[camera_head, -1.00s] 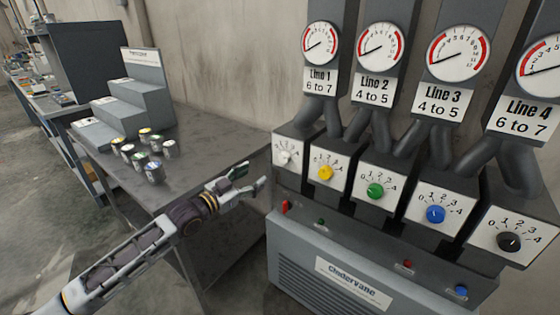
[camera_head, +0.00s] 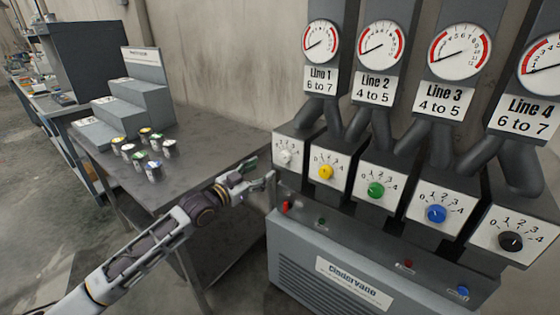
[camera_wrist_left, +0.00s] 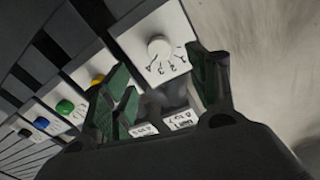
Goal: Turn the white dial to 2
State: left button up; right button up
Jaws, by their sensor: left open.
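The white dial (camera_head: 286,157) is the leftmost knob on the grey machine, on a white plate numbered up to 4, under the Line 1 gauge (camera_head: 321,42). It also shows in the left wrist view (camera_wrist_left: 159,48), beyond and above the gap between the fingers. My left gripper (camera_head: 262,174) is open and empty, just left of and slightly below the dial plate, apart from the dial. Its green-padded fingers (camera_wrist_left: 165,92) stand wide apart in the left wrist view. Exactly where the dial points is too small to tell. My right gripper is out of view.
Yellow (camera_head: 326,172), green (camera_head: 375,189), blue (camera_head: 436,214) and black (camera_head: 510,241) dials sit to the right. A red switch (camera_head: 286,205) is on the ledge below. Small paint cans (camera_head: 153,171) stand on the metal table (camera_head: 200,150) at left.

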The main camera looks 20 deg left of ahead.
aim_at(283, 158)
pick_arm(q)
jog(key=shift+b+x, duration=0.5)
jog(key=shift+x, duration=3.85)
jog(key=shift+w+d, duration=0.35)
jog(key=shift+w, duration=0.3)
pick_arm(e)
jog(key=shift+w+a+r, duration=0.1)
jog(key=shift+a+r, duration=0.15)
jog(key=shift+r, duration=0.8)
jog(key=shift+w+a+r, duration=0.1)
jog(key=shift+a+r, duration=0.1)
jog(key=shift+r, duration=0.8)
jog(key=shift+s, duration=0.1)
pick_arm(q)
jog(key=c, duration=1.1)
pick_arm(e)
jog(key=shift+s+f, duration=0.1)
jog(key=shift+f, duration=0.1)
pick_arm(q)
jog(key=shift+o, duration=0.2)
